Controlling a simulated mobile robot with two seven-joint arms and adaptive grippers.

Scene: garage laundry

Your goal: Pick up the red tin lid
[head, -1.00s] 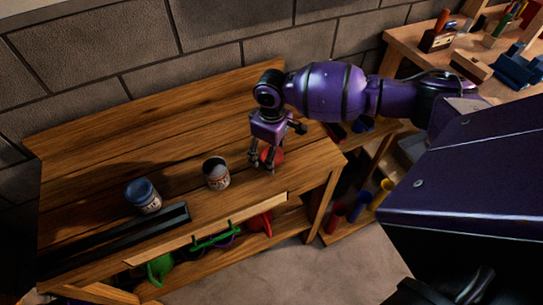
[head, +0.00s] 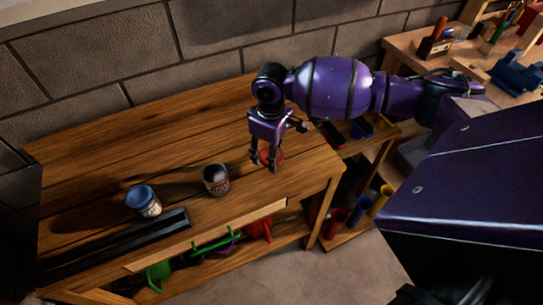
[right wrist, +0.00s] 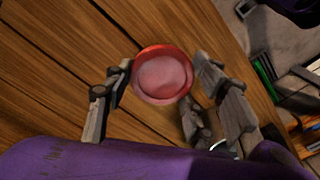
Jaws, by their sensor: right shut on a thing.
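The red tin lid (head: 270,155) is near the right end of the wooden bench (head: 110,150). My right gripper (head: 266,165) points down around it. In the right wrist view, the round red lid (right wrist: 163,75) with a paler centre sits between the fingers of the right gripper (right wrist: 163,84), which are shut on it. I cannot tell whether the lid is clear of the bench top. An open tin (head: 216,180) without a lid stands left of the gripper. My left gripper is not in view.
A tin with a blue lid (head: 143,201) stands farther left, behind a dark bar (head: 130,245) along the bench front. Green and red items lie on the shelf below. A second bench (head: 410,50) with tools stands at the right. The bench's left and back areas are clear.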

